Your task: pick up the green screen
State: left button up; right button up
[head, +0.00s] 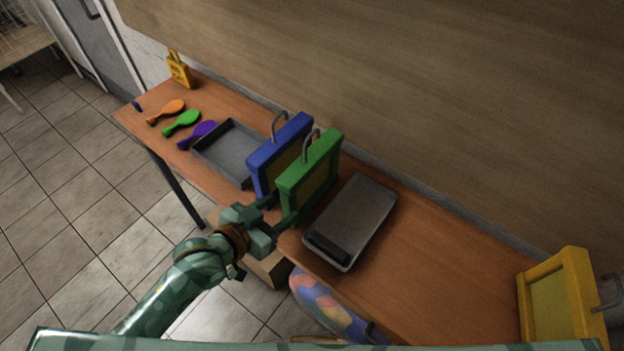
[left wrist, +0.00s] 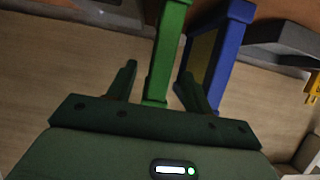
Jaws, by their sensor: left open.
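The green screen (head: 287,192) stands upright on the table, with a green frame and a grey handle on top. My left gripper (head: 283,208) is at its near lower edge. In the left wrist view the two fingers of the left gripper (left wrist: 157,90) are open, with the green frame edge (left wrist: 167,50) between them. A gap shows on the left side, and the right finger is close to the frame; I cannot tell if it touches. The right gripper is not in view.
A blue screen (head: 257,168) stands close behind the green one, left of it. A grey tray (head: 352,218) with a dark bar lies to the right; another tray (head: 222,150) lies left. A yellow screen (head: 555,300) stands far right.

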aim_at(296, 197)
pick_arm(q)
jog(key=shift+x, duration=1.05)
jog(key=x, duration=0.2)
jog(key=b+x, duration=0.1)
jog(key=x, duration=0.1)
jog(key=shift+w+f, duration=0.25)
jog(key=shift+f, duration=0.1)
jog(key=shift+w+d+f+b, duration=0.15)
jog(key=shift+w+d+b, duration=0.1)
jog(key=shift+w+b, duration=0.1)
jog(key=shift+c, duration=0.3)
grip_shut()
